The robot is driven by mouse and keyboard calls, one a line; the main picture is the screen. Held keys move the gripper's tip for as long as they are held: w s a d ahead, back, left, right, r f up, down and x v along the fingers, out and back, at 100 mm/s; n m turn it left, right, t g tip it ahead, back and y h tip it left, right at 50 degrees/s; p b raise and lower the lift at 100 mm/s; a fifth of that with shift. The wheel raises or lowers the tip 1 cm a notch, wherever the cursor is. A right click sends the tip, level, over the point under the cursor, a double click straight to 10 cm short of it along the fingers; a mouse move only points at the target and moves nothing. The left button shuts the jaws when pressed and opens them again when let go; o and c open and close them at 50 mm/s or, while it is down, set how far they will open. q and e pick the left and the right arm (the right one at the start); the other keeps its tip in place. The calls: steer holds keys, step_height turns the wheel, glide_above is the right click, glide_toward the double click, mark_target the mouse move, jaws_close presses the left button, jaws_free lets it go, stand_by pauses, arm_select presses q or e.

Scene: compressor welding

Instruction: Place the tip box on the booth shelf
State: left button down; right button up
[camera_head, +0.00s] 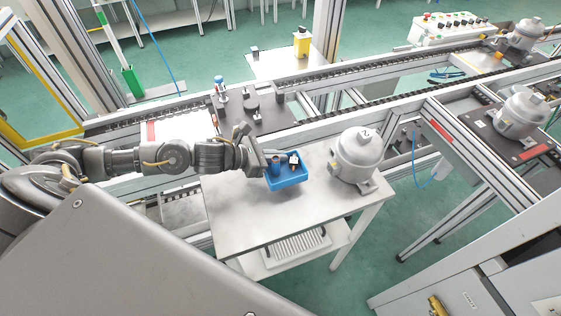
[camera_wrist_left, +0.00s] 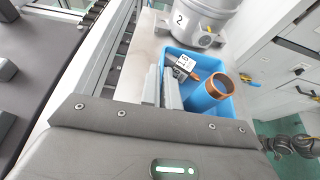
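The tip box is a blue open tray (camera_head: 287,176) at the upper middle of the grey table in the head view. It also shows in the left wrist view (camera_wrist_left: 228,108), holding a blue cylinder with a copper-coloured rim (camera_wrist_left: 207,94) and a dark labelled piece (camera_wrist_left: 184,67). My left gripper (camera_head: 262,163) is at the box's left side. Its two fingers (camera_wrist_left: 161,88) are close together at the box wall and look clamped on it. I cannot tell whether the box touches the table. No surface is clearly recognisable as the booth shelf.
A grey compressor (camera_head: 358,155) stands right of the box on the table (camera_head: 270,222). The conveyor (camera_head: 330,90) runs behind. A grey cabinet (camera_head: 455,280) is at lower right. The front table top is clear. A dark arm-like part (camera_wrist_left: 293,145) shows at the wrist view's right edge.

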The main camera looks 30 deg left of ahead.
arm_select(q)
steer(key=f, duration=0.2)
steer(key=f+b, duration=0.1)
steer(key=shift+w+a+f, duration=0.1)
steer(key=shift+w+f, duration=0.25)
steer(key=shift+w, duration=0.05)
steer(key=shift+s+r, duration=0.25)
steer(key=shift+s, duration=0.05)
steer(key=shift+w+f, duration=0.1)
steer(key=shift+f, duration=0.2)
steer(key=c, duration=1.6)
jaws_free()
steer(key=shift+c, duration=0.2)
arm_select(e)
steer(key=shift+w+f, duration=0.25)
steer(key=shift+f, duration=0.3)
steer(key=shift+w+f, duration=0.2)
steer(key=shift+f, duration=0.3)
arm_select(q)
steer(key=shift+r, duration=0.1)
arm_select(e)
steer(key=shift+r, duration=0.1)
